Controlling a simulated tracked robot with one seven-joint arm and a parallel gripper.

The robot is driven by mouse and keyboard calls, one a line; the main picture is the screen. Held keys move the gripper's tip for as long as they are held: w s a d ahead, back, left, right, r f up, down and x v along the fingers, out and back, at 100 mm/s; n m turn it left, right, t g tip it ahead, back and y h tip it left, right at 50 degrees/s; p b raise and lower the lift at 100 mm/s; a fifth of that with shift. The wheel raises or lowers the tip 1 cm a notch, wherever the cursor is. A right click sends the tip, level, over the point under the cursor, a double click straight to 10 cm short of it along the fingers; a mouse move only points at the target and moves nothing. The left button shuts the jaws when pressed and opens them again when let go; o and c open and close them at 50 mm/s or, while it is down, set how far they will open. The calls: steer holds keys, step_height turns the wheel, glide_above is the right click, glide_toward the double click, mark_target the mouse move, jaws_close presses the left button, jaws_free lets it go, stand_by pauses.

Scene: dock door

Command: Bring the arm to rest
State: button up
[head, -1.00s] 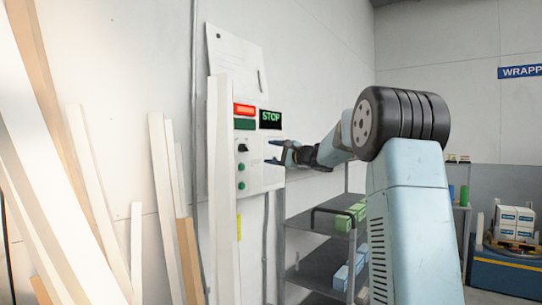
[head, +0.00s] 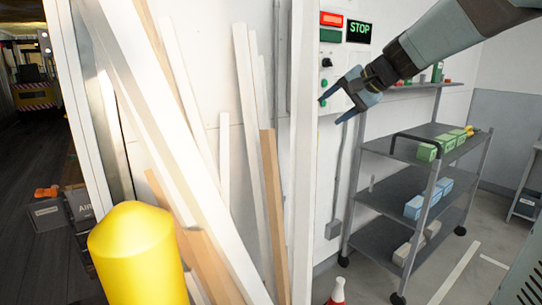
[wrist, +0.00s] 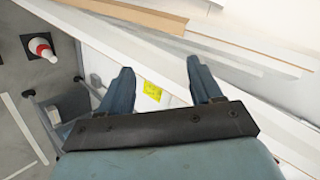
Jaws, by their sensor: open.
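My gripper (head: 338,108) is open and empty in the head view. It is in front of the lower part of the white control panel (head: 331,63), close to its green buttons in the picture; I cannot tell the gap. The panel has a red light (head: 331,19), a screen reading STOP (head: 358,32) and a dark knob. In the wrist view my gripper's two blue fingers (wrist: 158,88) are spread apart with nothing between them. White boards (wrist: 135,58) and a yellow label (wrist: 152,92) lie beyond them.
Long white and tan planks (head: 190,130) lean against the wall on the left. A yellow bollard (head: 138,255) stands at the lower left. A grey shelf cart (head: 385,198) with green and blue boxes stands right of the panel. A red and white cone (head: 337,291) is on the floor.

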steer(key=s+d+f+n+h, duration=0.2)
steer(key=s+f, duration=0.2)
steer(key=s, duration=0.4)
steer(key=s+d+f+n+g+h, duration=0.1)
steer(key=s+f, duration=0.3)
steer(key=s, duration=0.5)
steer(key=s+d+f+n+h, duration=0.2)
steer(key=s+d+f+h, duration=0.1)
steer(key=s, duration=0.6)
steer(key=shift+d+f+n+g+h, duration=0.3)
steer(key=shift+f+g+h, duration=0.15)
steer(key=shift+f, duration=0.5)
steer(key=shift+s+d+f, duration=0.25)
steer(key=shift+s, duration=0.05)
